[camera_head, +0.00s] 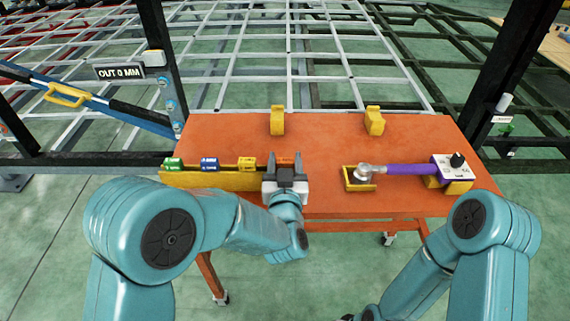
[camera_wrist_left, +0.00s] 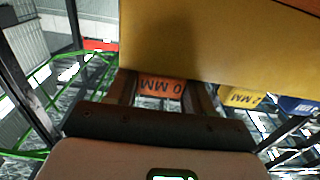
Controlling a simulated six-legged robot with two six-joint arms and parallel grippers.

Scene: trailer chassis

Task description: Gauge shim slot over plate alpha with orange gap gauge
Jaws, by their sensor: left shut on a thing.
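The orange gap gauge (camera_head: 286,158) is between the fingers of my left gripper (camera_head: 285,170), at the right end of a yellow rack (camera_head: 215,181). My left gripper is shut on it. In the left wrist view the gauge (camera_wrist_left: 162,85) shows dark, inverted "MM" lettering between the fingers (camera_wrist_left: 160,92). The yellow rack wall (camera_wrist_left: 215,40) lies close beside it; I cannot tell if it touches. My right arm shows at the right, but its gripper is out of view. I cannot pick out plate alpha or its shim slot.
Green (camera_head: 173,164), blue (camera_head: 209,164) and yellow (camera_head: 246,163) gauges stand in the rack. A purple-handled tool (camera_head: 405,169) lies at the right of the orange table (camera_head: 325,145). Two yellow brackets stand at its back. An "OUT 0 MM" sign (camera_head: 119,71) hangs left, near dark posts.

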